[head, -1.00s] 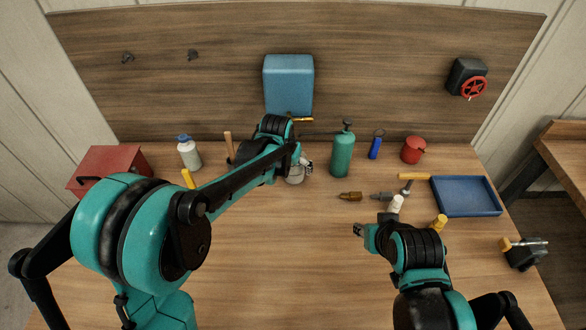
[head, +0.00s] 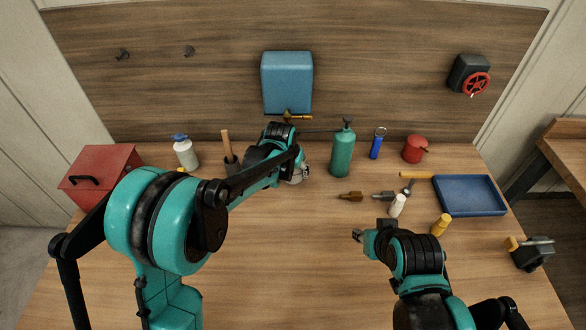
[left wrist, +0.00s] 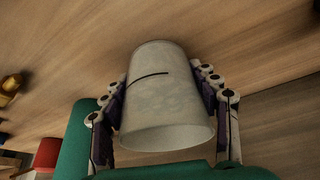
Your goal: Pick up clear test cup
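The clear test cup (left wrist: 165,100) looks pale and cloudy in the left wrist view, with a dark mark on its side and its wide rim toward the bottom of the picture. The fingers of my left gripper (left wrist: 165,92) lie along both its sides and appear to touch it. In the head view the cup (head: 295,176) shows only partly, behind the left wrist, near the back of the bench. My right gripper (head: 358,236) is empty over the right middle of the bench; its finger gap is too small to judge.
A green bottle (head: 342,153) stands close right of the cup. A dark holder with a wooden handle (head: 227,146) and a white bottle (head: 186,155) stand to the left. A blue tray (head: 468,211) lies at right. The front middle of the bench is clear.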

